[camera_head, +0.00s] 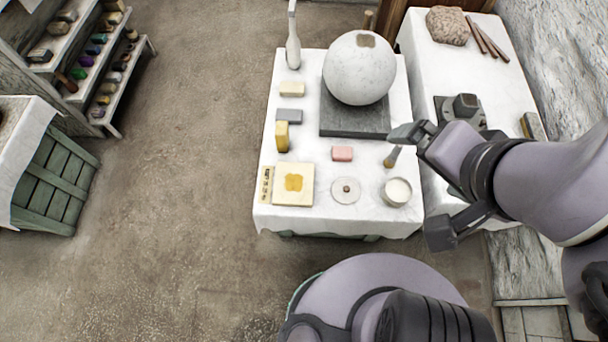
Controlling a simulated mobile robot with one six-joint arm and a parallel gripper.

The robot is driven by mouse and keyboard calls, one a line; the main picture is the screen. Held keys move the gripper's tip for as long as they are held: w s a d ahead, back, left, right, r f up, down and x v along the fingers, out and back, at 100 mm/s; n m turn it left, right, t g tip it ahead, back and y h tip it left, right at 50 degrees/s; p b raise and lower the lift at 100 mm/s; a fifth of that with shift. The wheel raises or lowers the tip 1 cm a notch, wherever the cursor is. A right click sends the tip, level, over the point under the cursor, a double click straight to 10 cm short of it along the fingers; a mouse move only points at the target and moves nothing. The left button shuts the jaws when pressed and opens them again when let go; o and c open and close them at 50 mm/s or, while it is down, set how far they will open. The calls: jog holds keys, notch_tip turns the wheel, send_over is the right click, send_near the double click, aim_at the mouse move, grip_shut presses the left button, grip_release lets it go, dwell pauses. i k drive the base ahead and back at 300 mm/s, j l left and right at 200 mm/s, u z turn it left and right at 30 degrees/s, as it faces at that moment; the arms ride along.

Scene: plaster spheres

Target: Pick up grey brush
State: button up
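A small brush (391,158) with a grey upper part and a tan lower end shows at the right side of the white-covered table (325,224), above a round cup. My gripper (403,133) reaches in from the right, and its dark fingertips are right at the brush's upper end. The fingertips cover the top of the brush. I cannot tell whether they grip it or only overlap it in this view, nor whether the brush touches the table.
A large plaster sphere (357,70) on a dark slab (354,124) stands behind the brush. A cup (397,191), white disc (346,190) and pink block (342,153) lie close by. A second table (465,58) stands right.

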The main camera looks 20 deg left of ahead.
aim_at(390, 162)
jog(key=u, duration=1.25)
jog(key=z, duration=1.25)
jog(key=i+j+z, duration=0.1)
jog(key=j+z, duration=0.25)
jog(key=i+j+z, duration=0.1)
jog(key=j+z, duration=0.6)
jog(key=i+l, duration=0.05)
jog(key=l, duration=0.05)
